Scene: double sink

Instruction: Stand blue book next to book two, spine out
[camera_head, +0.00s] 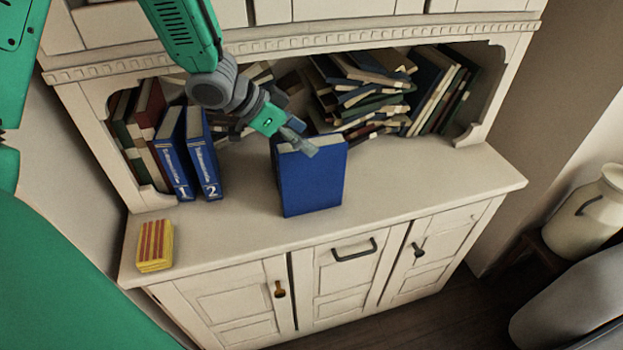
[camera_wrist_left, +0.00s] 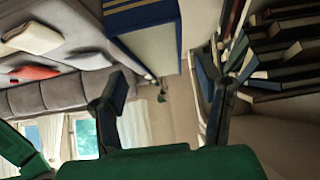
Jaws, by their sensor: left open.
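The blue book (camera_head: 313,182) stands upright on the cabinet counter, a broad plain cover facing the head camera. In the left wrist view the blue book (camera_wrist_left: 150,42) shows pale page edges and a blue side with gold bands. My left gripper (camera_head: 291,140) is at the book's top edge, open; in the wrist view its spread fingers (camera_wrist_left: 163,85) point towards the book. Contact cannot be told. Book two (camera_head: 203,155), blue with a white "2" on its spine, stands leaning slightly beside book one (camera_head: 174,155) at the left. My right gripper is not in view.
Bare counter lies between book two and the blue book. A yellow and red striped block (camera_head: 155,246) sits at the counter's front left. Piled books (camera_head: 365,95) fill the back of the shelf niche. More books (camera_head: 140,130) stand left of book one.

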